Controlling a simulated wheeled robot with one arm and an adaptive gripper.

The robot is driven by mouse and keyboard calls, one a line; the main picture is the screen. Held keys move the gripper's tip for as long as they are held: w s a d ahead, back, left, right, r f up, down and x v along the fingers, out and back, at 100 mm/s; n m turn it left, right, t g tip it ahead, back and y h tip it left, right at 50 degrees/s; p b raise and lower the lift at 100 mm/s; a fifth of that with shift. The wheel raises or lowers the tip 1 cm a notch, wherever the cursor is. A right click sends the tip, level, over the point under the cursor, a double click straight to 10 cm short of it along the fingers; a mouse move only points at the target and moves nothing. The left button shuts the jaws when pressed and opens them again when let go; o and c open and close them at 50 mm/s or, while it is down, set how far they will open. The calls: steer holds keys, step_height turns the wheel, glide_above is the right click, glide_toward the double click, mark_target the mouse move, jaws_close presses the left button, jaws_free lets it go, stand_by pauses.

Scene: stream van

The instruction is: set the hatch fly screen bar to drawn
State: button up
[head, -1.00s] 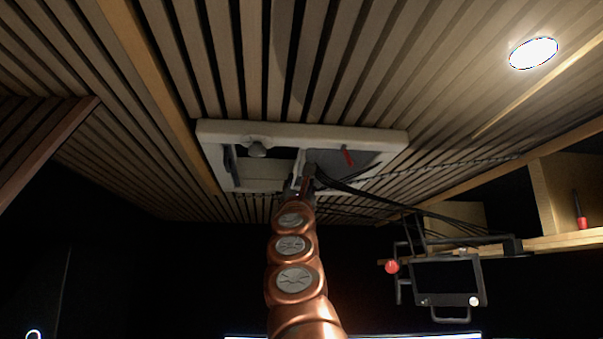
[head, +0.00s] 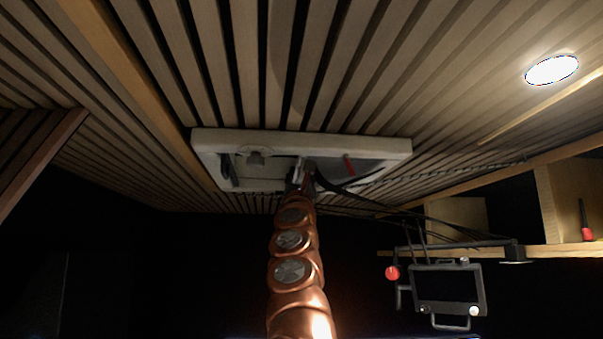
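The white roof hatch frame (head: 330,143) is set in the slatted ceiling at the middle of the head view. A pale bar (head: 300,165) crosses the opening near its middle, largely behind my arm; I take it to be the fly screen bar. My gripper (head: 302,170) is up at the hatch, by the pale bar. It is small and dark, and whether its fingers are open, or touch the bar, cannot be told.
A monitor on a bracket (head: 448,288) with a red knob (head: 392,272) hangs at the lower right. Dark cables (head: 400,212) run from near the hatch to the right. A wooden shelf (head: 560,250) holds a red-handled tool (head: 587,234). A round ceiling lamp (head: 551,69) is lit.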

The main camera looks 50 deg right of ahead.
jaws_close()
stand_by(0.3)
stand_by(0.5)
